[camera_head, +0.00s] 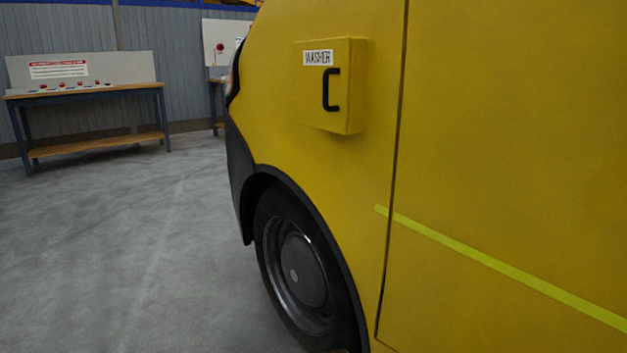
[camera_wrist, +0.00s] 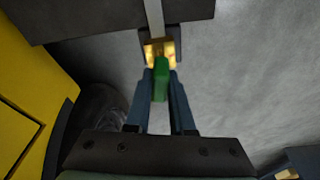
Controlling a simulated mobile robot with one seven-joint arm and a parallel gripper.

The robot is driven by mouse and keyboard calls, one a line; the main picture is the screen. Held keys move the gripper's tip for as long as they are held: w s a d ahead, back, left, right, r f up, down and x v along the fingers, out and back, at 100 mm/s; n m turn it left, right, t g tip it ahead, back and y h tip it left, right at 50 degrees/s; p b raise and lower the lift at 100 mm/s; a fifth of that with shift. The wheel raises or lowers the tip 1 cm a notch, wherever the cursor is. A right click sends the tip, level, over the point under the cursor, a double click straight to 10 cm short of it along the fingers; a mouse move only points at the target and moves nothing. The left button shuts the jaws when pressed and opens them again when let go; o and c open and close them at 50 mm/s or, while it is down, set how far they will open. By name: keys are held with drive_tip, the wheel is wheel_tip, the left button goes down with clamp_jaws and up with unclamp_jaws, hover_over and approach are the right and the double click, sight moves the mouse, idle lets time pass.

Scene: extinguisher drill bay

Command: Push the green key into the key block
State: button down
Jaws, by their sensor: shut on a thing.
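In the wrist view, my gripper (camera_wrist: 160,74) is shut on the green key (camera_wrist: 161,82), which sits between its two fingers. The key's far end overlaps a gold-coloured block (camera_wrist: 151,50), which looks like the key block, just beyond the fingertips. I cannot tell whether the key's tip is inside the block, only touching it, or a little short of it. A pale strip (camera_wrist: 154,18) runs up from the block across a dark panel (camera_wrist: 90,12). The head view shows neither my gripper, the key nor the block.
In the head view, a yellow vehicle (camera_head: 500,150) fills the right, with a WASHER box (camera_head: 345,110) and a wheel (camera_head: 295,270). A workbench (camera_head: 85,93) stands at the back left. Grey floor (camera_head: 110,240) lies clear. A dark piece (camera_wrist: 305,160) shows at the wrist view's lower right.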

drive_tip(key=shift+r, duration=0.1)
drive_tip(key=shift+r+p, duration=1.95)
drive_tip(key=shift+p, duration=0.55)
